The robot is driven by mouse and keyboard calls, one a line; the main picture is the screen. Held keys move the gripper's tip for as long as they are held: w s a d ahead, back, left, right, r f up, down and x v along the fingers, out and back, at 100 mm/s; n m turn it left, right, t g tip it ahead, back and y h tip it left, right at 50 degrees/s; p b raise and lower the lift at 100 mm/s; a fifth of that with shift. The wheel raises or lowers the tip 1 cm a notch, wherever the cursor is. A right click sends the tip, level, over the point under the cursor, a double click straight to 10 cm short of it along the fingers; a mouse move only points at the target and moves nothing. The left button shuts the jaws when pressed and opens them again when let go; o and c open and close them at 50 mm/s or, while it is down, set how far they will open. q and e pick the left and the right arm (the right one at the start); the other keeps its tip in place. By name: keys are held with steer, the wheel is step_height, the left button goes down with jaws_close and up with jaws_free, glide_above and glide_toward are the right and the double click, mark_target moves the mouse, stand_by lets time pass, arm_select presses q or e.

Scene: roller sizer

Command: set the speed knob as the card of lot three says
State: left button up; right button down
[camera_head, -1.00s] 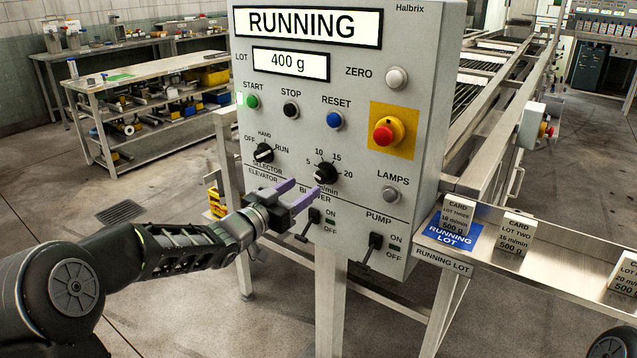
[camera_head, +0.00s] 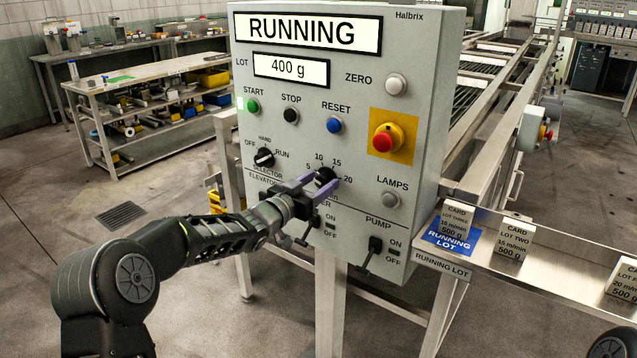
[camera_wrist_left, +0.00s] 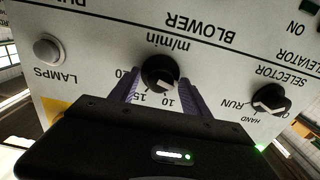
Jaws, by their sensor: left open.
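The black speed knob (camera_head: 325,176) is on the grey panel (camera_head: 415,130), inside a scale marked 5, 10, 15 and 20. In the left wrist view, upside down, the knob (camera_wrist_left: 160,72) shows a pale mark on the side of the 10 and 15; its exact setting is unclear. My left gripper (camera_head: 318,184) is open, with its purple fingers on either side of the knob; contact cannot be told. The lot three card (camera_head: 457,220) stands on the blue running lot mat (camera_head: 437,238); its speed line is too small to read surely. My right gripper is not in view.
The selector (camera_head: 264,157) is left of the knob. The blower, elevator and pump switches are below, the pump lever (camera_head: 373,250) at right. A red emergency button (camera_head: 385,139) is up right. The lot two card (camera_head: 515,238) stands on the shelf. The display (camera_head: 308,28) reads RUNNING.

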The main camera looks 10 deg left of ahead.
arm_select(q)
steer(key=shift+c, duration=0.3)
jaws_close()
stand_by(0.4)
